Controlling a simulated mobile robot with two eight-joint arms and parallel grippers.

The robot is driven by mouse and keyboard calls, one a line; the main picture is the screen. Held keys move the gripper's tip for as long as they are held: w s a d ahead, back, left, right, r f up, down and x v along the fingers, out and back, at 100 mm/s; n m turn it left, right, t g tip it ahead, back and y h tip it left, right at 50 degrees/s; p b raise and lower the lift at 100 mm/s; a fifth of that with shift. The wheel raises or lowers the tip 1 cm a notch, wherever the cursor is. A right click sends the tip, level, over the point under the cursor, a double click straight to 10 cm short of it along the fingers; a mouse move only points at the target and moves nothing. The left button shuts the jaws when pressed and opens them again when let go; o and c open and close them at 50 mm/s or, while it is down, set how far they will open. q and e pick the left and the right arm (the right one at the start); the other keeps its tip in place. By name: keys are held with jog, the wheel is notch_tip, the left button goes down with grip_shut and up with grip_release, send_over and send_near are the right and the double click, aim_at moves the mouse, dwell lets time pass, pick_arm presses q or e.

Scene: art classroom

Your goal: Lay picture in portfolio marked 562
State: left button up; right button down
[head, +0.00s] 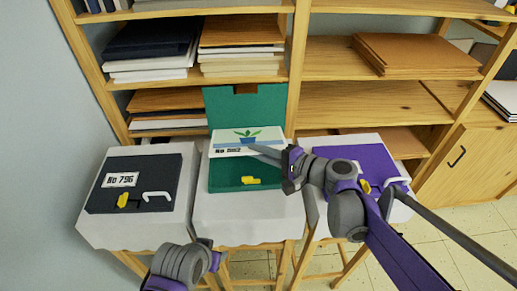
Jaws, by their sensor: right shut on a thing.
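An open green portfolio (226,176) lies on the middle white-covered stand, its lid (233,104) raised at the back. A picture of a potted plant (248,137) is over the back part of the open portfolio, in front of the lid. My right gripper (266,153) reaches in from the right and is shut on the picture's front right part. I cannot tell whether the picture touches the portfolio. My left arm shows at the bottom left, but its fingers do not.
A shut black portfolio (160,182) marked No 796 lies on the left stand. A purple portfolio (376,159) lies on the right stand, partly hidden by my right arm. Wooden shelves (362,104) with stacked boards stand close behind.

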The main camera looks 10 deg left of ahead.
jog(key=shift+f+b, duration=1.85)
jog(key=shift+f, duration=1.1)
jog(key=shift+d, duration=0.1)
jog(key=c, duration=0.8)
grip_release()
jog(key=v, duration=1.1)
jog(key=shift+r, duration=0.1)
